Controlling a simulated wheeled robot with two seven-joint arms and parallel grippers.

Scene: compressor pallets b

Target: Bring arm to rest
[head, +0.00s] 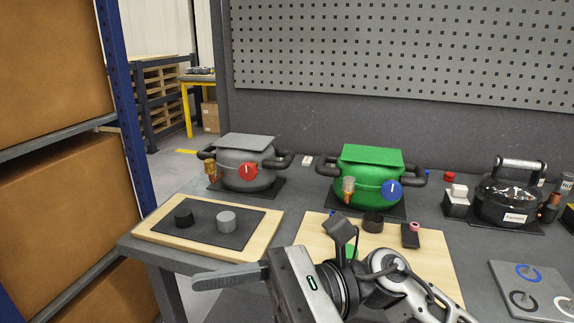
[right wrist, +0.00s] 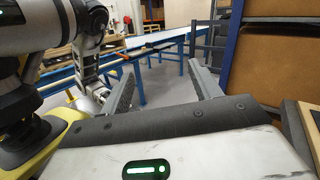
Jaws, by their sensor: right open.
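My right gripper (head: 232,277) is at the bottom middle of the head view, in front of the near table edge, with one finger pointing left; the other finger cannot be made out there. In the right wrist view the gripper (right wrist: 160,72) is open, its two fingers wide apart with nothing between them. Beyond them is bare floor and distant furniture. The right arm (head: 395,285) comes in from the bottom right and covers part of a wooden board (head: 437,262). My left gripper is not in view.
On the grey table are a grey pot (head: 240,172), a green pot (head: 368,185) and a black pot (head: 507,200). A wooden board (head: 152,232) carries a dark and a grey cylinder. A blue-posted rack (head: 125,110) with brown boxes stands at left.

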